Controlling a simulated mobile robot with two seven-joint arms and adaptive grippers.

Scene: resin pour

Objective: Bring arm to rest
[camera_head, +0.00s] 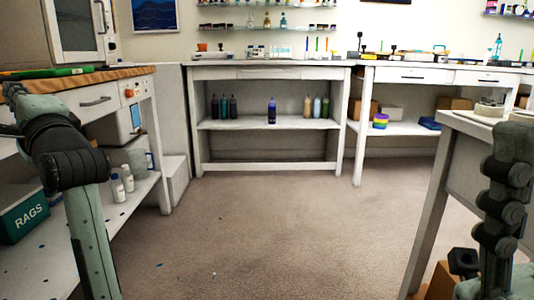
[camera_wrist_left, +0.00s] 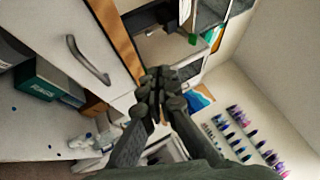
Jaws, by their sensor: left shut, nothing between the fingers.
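My left arm (camera_head: 68,155) comes in at the left of the head view, beside the left workbench, with dark joints and a pale green link. My left gripper (camera_wrist_left: 157,84) shows in the left wrist view, its dark fingers closed together with nothing between them. The gripper appears in front of the bench's drawer and wooden top edge; I cannot tell the exact gap. My right arm (camera_head: 508,190) stands folded at the right edge of the head view. I cannot make out its fingers.
The left bench (camera_head: 100,78) has a drawer and a lower shelf with a green RAGS box (camera_head: 28,212) and white bottles (camera_head: 122,185). A white shelf unit (camera_head: 270,125) stands at the back. A table (camera_head: 440,170) is near right. The middle floor (camera_head: 275,225) is clear.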

